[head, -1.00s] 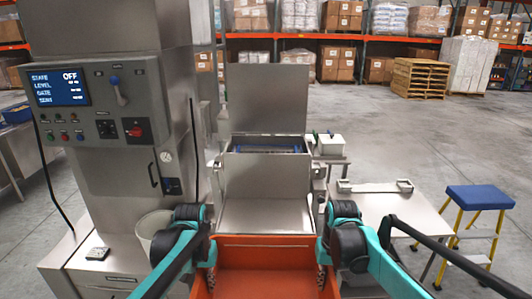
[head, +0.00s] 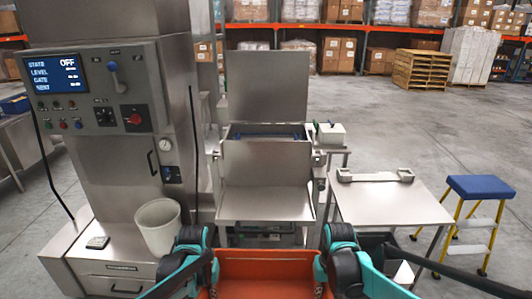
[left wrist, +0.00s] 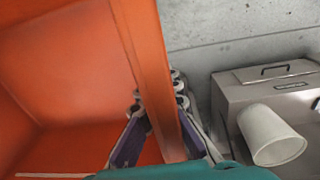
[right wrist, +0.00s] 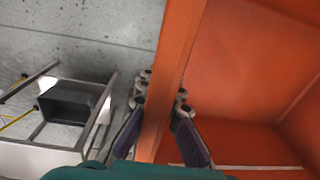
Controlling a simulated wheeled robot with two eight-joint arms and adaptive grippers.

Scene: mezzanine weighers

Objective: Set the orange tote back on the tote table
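The orange tote (head: 268,255) is at the bottom centre of the head view, held in front of me; only its far part shows there. In the left wrist view, my left gripper (left wrist: 158,100) has one finger on each side of a tote wall (left wrist: 150,60) and is shut on it. In the right wrist view, my right gripper (right wrist: 161,95) grips the opposite wall (right wrist: 178,60) the same way. The visible tote interior looks empty. A steel table (head: 392,203) with small raised brackets on its far edge stands to the right, apparently the tote table. Its top is otherwise clear.
A steel machine with a control panel (head: 88,92) stands left. A white bucket (head: 158,226) sits on its base. A steel hopper with a front shelf (head: 265,204) is straight ahead. A blue-topped yellow step stool (head: 482,188) stands right of the table. A dark bin (right wrist: 68,105) shows low at right.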

